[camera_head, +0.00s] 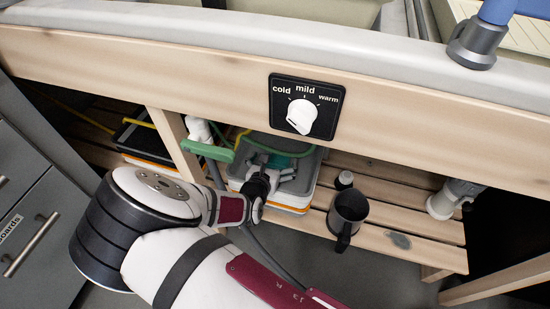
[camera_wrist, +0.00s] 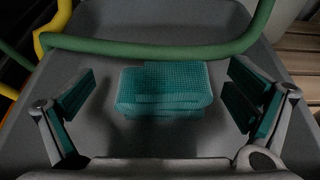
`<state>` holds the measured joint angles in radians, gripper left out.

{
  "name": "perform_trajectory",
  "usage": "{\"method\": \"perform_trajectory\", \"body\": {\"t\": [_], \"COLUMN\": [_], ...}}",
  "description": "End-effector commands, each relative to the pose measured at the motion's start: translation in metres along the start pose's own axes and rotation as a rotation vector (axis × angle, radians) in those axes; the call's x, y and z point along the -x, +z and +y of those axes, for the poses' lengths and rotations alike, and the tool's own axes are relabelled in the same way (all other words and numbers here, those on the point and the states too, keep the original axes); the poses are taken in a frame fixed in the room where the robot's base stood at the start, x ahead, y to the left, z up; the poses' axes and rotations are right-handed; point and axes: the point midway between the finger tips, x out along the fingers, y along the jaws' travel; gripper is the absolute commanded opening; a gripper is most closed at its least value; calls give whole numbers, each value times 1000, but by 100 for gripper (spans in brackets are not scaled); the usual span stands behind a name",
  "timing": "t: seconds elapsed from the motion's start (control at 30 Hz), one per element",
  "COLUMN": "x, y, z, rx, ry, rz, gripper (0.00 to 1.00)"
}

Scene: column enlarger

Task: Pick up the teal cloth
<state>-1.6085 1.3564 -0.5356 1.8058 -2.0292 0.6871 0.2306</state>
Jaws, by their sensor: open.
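The teal cloth (camera_wrist: 165,90) lies folded in a grey tray (camera_wrist: 225,45), between my gripper's fingers in the wrist view. My gripper (camera_wrist: 160,105) is open, with one teal-padded finger on each side of the cloth and a gap on both sides. I cannot tell how far the fingertips are above the tray floor. In the head view my gripper (camera_head: 280,172) reaches into the grey tray (camera_head: 312,165) on the slatted shelf under the bench. A small part of the teal cloth (camera_head: 281,160) shows there beyond my gripper; the rest is hidden.
A green hose (camera_wrist: 150,47) crosses the tray just beyond the cloth. A yellow hose (camera_wrist: 55,25) runs at the left. A dark jug (camera_head: 348,212) and a small bottle (camera_head: 344,180) stand right of the tray. The bench front with a dial (camera_head: 302,115) overhangs the shelf.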

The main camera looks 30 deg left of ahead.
Motion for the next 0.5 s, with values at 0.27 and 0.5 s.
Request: {"method": "perform_trajectory", "body": {"t": [0.27, 0.5], "x": [-3, -3], "y": [-3, -3], "z": [-2, -2], "rx": [2, 2], "ry": [4, 4], "rz": [0, 0], "gripper": [98, 64]}}
